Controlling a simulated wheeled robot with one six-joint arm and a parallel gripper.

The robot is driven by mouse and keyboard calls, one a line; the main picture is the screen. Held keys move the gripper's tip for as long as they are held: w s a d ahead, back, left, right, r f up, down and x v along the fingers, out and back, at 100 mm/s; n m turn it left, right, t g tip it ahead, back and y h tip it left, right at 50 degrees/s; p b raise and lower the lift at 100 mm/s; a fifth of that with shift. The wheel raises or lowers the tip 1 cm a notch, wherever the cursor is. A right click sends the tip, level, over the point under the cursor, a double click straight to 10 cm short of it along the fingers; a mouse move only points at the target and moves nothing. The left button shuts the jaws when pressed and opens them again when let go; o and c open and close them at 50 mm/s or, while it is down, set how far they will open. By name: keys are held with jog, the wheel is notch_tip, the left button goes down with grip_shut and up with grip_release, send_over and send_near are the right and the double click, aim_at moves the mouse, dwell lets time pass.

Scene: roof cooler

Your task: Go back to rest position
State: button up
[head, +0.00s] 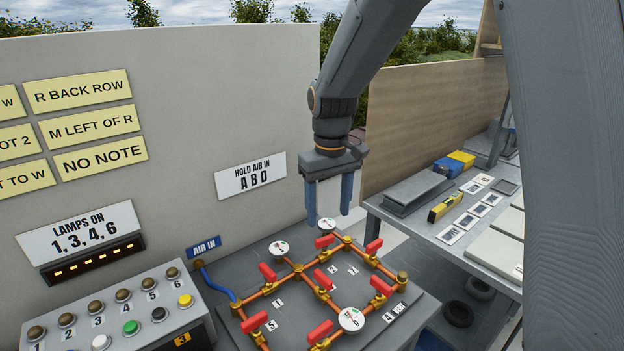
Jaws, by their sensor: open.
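My gripper (329,202) is in the head view, right of centre, pointing down with its two blue fingers apart and nothing between them. It hangs above the back of the pipe board (296,329), near a round white gauge (326,224). It looks clear of the valves, though the exact gap to the gauge cannot be told. The board carries copper pipes with several red-handled valves (325,241) and a larger gauge (351,320) at the front.
A control box (125,318) with knobs and buttons stands at the lower left. A grey wall behind bears signs, including "HOLD AIR IN A B D" (251,176). A side bench (420,222) at the right holds a yellow level (445,207) and cards.

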jog(key=s+d+f+m, duration=0.2)
jog(key=s+d, duration=0.3)
jog(key=s, duration=0.4)
jog(key=s+d+f+m+t, duration=0.1)
jog(key=s+d+f+m, duration=0.1)
jog(key=s+d, duration=0.3)
jog(key=s+f, duration=0.1)
jog(key=s, duration=0.2)
jog(key=shift+s+d+m, duration=0.3)
jog(key=shift+s+d, duration=0.05)
jog(key=shift+r, duration=0.1)
jog(key=shift+c, duration=0.2)
dwell(0.4)
